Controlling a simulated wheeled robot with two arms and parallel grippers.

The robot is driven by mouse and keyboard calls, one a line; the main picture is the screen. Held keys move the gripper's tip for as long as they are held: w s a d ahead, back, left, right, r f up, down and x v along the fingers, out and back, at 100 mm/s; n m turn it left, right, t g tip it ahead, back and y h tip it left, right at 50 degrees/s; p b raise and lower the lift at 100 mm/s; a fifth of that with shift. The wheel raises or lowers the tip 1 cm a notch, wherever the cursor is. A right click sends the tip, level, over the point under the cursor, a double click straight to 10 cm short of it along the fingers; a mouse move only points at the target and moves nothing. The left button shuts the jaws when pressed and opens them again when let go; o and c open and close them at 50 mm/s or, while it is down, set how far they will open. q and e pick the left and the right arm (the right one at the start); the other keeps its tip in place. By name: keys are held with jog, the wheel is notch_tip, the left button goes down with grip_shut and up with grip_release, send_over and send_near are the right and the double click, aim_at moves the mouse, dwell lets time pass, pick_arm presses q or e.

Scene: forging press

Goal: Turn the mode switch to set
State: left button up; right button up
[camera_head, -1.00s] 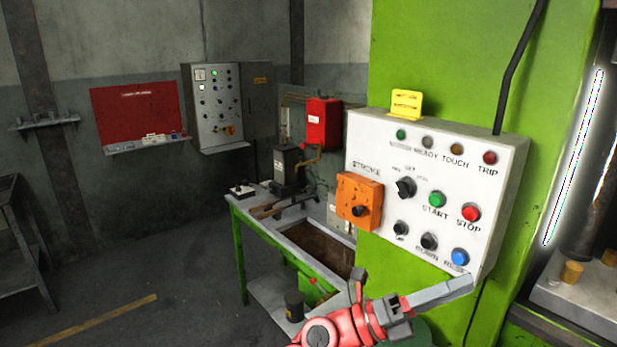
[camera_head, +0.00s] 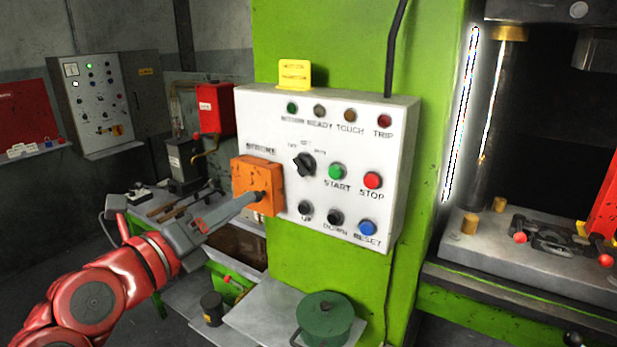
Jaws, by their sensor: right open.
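The mode switch (camera_head: 303,164) is a black knob on the white control panel (camera_head: 385,205), above and left of the green START button. Small labels arc above it, with SET at the top. Its pointer seems tilted to the upper left, but the small print makes the exact setting hard to tell. My right gripper (camera_head: 208,217) is open and holds nothing visible. Its long grey finger reaches across the front of the orange STROKE box (camera_head: 258,180), below and left of the switch. I cannot tell whether it touches the box. My left gripper is out of view.
The panel also carries a red STOP button (camera_head: 373,180), a blue RESET button (camera_head: 367,228) and a row of lamps. A green lidded pot (camera_head: 325,318) stands on a shelf below. The green press column (camera_head: 310,55) is behind the panel. Open air lies before the panel's right half.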

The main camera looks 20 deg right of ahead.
aim_at(297, 169)
jog(key=p+x, duration=0.2)
jog(key=x, duration=0.3)
jog(key=p+x, duration=0.2)
jog(key=x, duration=0.3)
jog(key=p+x, duration=0.2)
jog(key=x, duration=0.3)
jog(key=shift+d+r+p, duration=0.1)
jog(key=shift+r+p, duration=0.25)
jog(key=shift+w+d+f, duration=0.15)
jog(key=shift+w+d, duration=0.25)
jog(key=shift+d, duration=0.05)
jog(key=shift+s, duration=0.1)
grip_shut()
